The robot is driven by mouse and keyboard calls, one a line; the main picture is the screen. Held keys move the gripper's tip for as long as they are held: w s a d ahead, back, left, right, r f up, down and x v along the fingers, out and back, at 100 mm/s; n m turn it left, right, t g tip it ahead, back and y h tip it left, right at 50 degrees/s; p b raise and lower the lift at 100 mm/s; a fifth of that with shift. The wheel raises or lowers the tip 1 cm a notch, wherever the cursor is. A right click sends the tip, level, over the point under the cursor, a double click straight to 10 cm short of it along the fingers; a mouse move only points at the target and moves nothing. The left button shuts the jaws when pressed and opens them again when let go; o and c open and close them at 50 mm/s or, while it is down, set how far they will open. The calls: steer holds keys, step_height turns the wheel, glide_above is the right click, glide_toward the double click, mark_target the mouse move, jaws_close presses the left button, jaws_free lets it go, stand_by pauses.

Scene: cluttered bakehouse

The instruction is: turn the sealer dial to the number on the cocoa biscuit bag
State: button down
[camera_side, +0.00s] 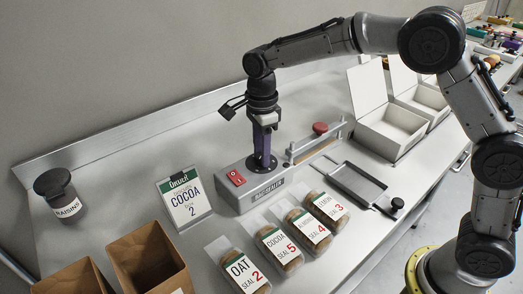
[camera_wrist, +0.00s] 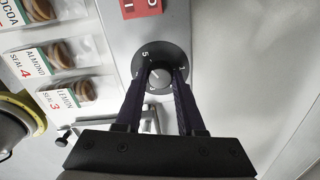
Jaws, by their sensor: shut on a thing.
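The sealer (camera_side: 250,197) is a grey box with a dark round dial (camera_side: 252,164) on top. My gripper (camera_side: 264,156) points down at the dial, its fingers closed on the knob. In the wrist view the dial (camera_wrist: 176,51) shows between and around the fingers. A 5 reads at its upper left; other marks are small or partly hidden, and I cannot tell which number the pointer meets. The cocoa biscuit bag (camera_side: 279,249) lies in front of the sealer, labelled "COCOA SEAL 5". It shows partly at the wrist view's upper left (camera_wrist: 12,16).
Bags marked oat 2 (camera_side: 241,270), almond 4 (camera_side: 306,228) and lemon 3 (camera_side: 329,207) lie beside it. An order card (camera_side: 184,200) reads "COCOA 2". A red switch (camera_side: 236,178) sits left of the dial.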

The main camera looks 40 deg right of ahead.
steer(key=shift+r, duration=0.1)
stand_by(0.3)
steer(key=c, duration=0.5)
jaws_free()
step_height(320, 180, up, 14)
steer(key=shift+f, duration=0.15)
